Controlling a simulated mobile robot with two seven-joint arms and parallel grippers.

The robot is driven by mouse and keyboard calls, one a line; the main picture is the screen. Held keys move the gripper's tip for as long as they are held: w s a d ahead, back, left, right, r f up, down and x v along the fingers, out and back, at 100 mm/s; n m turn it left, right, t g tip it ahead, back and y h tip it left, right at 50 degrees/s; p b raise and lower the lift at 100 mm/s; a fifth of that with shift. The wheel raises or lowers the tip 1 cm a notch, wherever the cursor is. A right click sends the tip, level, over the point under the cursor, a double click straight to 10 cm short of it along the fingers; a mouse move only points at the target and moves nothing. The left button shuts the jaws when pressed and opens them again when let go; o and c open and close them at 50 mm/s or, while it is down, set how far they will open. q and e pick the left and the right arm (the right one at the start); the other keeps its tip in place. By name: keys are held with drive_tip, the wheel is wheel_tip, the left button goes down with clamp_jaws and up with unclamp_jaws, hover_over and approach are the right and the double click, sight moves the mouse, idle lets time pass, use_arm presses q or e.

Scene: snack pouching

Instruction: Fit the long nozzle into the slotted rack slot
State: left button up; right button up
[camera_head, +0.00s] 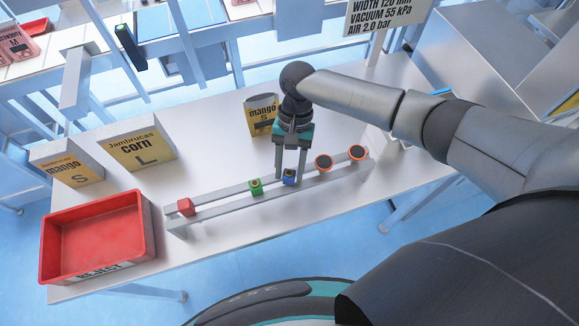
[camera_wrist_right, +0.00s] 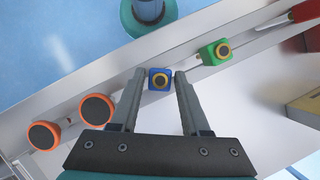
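The slotted rack (camera_head: 222,211) is a pair of long pale rails on the white table. A red nozzle (camera_head: 186,207), a green one (camera_head: 256,187), a blue one (camera_head: 289,177) and two orange round ones (camera_head: 324,162) (camera_head: 356,152) sit along it. I cannot tell which is the long nozzle. My right gripper (camera_head: 290,180) points down over the rack, its fingers apart on either side of the blue nozzle. In the right wrist view, the blue nozzle (camera_wrist_right: 159,79) lies between the fingertips (camera_wrist_right: 161,74) with narrow gaps at its sides. My left gripper is not in view.
A red reject bin (camera_head: 98,238) stands at the table's left front. Corn (camera_head: 136,148) and mango (camera_head: 66,164) boxes stand behind it. The table in front of the rack is clear.

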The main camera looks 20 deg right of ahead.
drive_tip(key=o, duration=0.3)
drive_tip(key=v, duration=1.5)
drive_tip(key=shift+b, duration=0.3)
drive_tip(key=shift+r, duration=0.15)
